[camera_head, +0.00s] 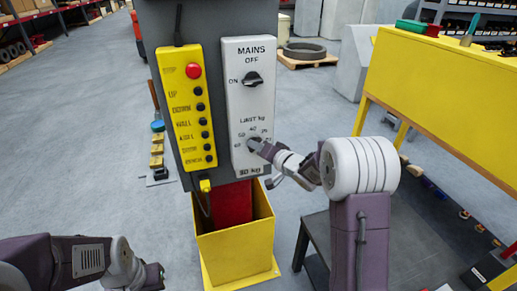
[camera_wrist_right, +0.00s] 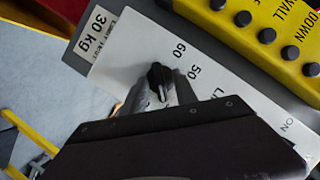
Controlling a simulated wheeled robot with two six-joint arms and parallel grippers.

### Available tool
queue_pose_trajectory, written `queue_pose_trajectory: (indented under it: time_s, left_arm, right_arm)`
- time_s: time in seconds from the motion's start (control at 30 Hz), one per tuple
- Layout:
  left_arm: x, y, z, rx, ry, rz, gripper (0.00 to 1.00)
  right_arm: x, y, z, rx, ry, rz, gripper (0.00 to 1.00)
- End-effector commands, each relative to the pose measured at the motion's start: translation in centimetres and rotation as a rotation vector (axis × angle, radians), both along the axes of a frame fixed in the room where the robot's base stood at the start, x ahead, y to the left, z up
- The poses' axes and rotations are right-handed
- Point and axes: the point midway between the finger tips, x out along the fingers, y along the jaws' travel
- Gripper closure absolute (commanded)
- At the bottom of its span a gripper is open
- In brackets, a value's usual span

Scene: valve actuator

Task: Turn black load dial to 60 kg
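The black load dial (camera_wrist_right: 158,80) sits on the lower part of the white panel (camera_head: 249,105), below the "LIMIT kg" scale. In the right wrist view, the numbers 60 and 50 are printed beside it. My right gripper (camera_head: 257,146) is at this dial and hides most of it in the head view. In the wrist view, its grey fingers reach up to the dial, one on each side; whether they press on it is unclear. My left gripper (camera_head: 155,277) is low at the left, away from the panel, its opening unclear.
A black MAINS switch (camera_head: 252,79) is higher on the white panel. A yellow button box (camera_head: 187,108) with a red button (camera_head: 193,70) hangs to its left. A yellow bin (camera_head: 237,247) stands below. A yellow workbench (camera_head: 450,95) is at right.

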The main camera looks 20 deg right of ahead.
Motion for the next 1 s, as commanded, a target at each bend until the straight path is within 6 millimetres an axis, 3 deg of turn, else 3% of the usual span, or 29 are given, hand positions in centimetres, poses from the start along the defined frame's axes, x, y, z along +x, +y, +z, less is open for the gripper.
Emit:
queue_pose_trajectory:
  time_s: [0.07, 0.2, 0.63, 1.0]
  left_arm:
    - [0.0, 0.0, 0.0, 0.000, 0.000, 0.000, 1.00]
    - [0.0, 0.0, 0.0, 0.000, 0.000, 0.000, 1.00]
    - [0.0, 0.0, 0.1, 0.000, 0.000, 0.000, 1.00]
    - [0.0, 0.0, -1.0, 0.000, 0.000, 0.000, 1.00]
  right_arm:
    - [0.0, 0.0, 0.0, 0.000, 0.000, 0.000, 0.65]
    - [0.0, 0.0, 0.0, 0.000, 0.000, 0.000, 1.00]
    - [0.0, 0.0, 0.1, -0.054, -0.003, -0.002, 1.00]
    - [0.0, 0.3, -0.1, -0.342, -0.015, -0.001, 1.00]
